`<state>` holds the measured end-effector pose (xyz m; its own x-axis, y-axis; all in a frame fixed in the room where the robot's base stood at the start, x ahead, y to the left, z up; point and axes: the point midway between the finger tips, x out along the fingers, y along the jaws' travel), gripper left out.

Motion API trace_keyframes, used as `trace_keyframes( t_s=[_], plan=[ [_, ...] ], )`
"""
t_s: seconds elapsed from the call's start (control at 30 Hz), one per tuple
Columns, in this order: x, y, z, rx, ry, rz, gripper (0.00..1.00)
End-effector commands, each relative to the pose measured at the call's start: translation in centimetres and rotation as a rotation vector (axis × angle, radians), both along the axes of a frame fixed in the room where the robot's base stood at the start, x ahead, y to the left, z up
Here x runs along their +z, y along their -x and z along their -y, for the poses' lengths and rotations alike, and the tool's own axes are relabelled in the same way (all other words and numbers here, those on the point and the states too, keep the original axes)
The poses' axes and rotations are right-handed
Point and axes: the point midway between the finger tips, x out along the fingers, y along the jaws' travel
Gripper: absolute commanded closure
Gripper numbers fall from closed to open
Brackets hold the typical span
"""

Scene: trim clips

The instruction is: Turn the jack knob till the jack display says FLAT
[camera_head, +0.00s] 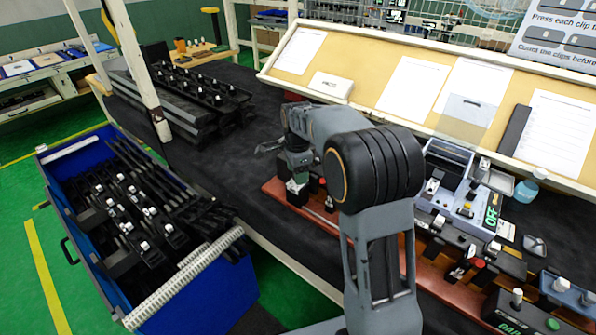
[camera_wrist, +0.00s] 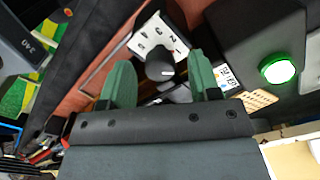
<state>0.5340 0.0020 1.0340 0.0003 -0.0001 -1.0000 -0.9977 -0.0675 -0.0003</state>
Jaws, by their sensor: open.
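In the wrist view, a dark round knob (camera_wrist: 158,66) with a short pale pointer mark sits at a white plate (camera_wrist: 150,38) with dark letters or numbers. I take it for the jack knob. My gripper (camera_wrist: 160,60) has two green fingers, one on each side of the knob with gaps between, so it is open and not closed on it. A small white label or display (camera_wrist: 228,76) beside the right finger has dark characters too small to read. In the head view my own arm hides most of the gripper and the knob. I cannot make out the word FLAT.
In the head view, a grey-blue device shows OFF (camera_head: 491,215). A blue bin (camera_head: 62,205) of dark clips stands left; a sloped board (camera_head: 345,62) stands behind.

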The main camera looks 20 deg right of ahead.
Motion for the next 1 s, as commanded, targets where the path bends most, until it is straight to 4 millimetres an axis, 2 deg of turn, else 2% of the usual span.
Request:
trace_keyframes(
  t_s=[0.3,0.8,1.0],
  plan=[
    [-0.18,0.01,-0.01,0.0,0.0,0.0,0.43],
    [-0.15,0.0,0.01,0.0,0.0,0.0,0.91],
    [-0.13,-0.01,0.0,0.014,0.0,0.001,0.93]
  ],
)
